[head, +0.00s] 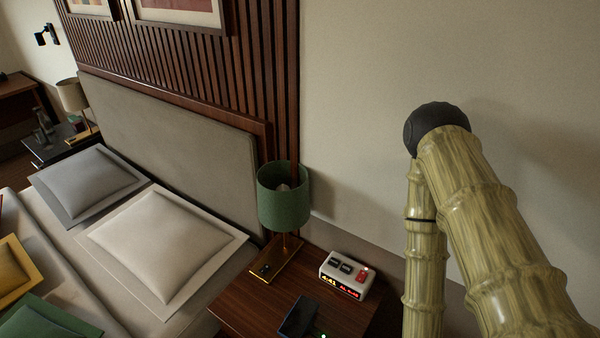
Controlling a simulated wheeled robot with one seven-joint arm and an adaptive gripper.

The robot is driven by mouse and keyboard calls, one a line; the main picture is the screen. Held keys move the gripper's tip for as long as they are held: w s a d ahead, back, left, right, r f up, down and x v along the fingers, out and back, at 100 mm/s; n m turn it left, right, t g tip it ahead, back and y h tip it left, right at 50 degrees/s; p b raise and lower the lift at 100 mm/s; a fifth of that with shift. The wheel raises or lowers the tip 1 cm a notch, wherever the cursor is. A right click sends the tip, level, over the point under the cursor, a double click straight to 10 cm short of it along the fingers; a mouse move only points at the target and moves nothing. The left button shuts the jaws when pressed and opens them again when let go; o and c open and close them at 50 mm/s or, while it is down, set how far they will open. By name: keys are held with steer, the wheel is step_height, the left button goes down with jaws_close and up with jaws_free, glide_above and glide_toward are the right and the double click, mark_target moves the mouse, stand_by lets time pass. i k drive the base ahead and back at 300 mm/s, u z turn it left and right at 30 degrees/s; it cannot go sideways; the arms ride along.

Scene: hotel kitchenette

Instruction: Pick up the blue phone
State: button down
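A dark phone (298,316), bluish in tone, lies on the wooden nightstand (240,308) near the bottom edge of the head view. My arm, with a bamboo-like surface, fills the right side of the view. It bends at a black joint, and one section runs down out of the picture to the right of the nightstand. My gripper is not in view, so its place relative to the phone cannot be seen.
A white alarm clock (345,275) stands right of and behind the phone. A green-shaded lamp (284,198) with a brass base stands behind it. The bed with pillows (160,245) is to the left. A wall (370,80) rises behind.

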mark_target(295, 324)
steer(key=u, duration=2.2)
steer(key=k, duration=0.85)
steer(key=z, duration=1)
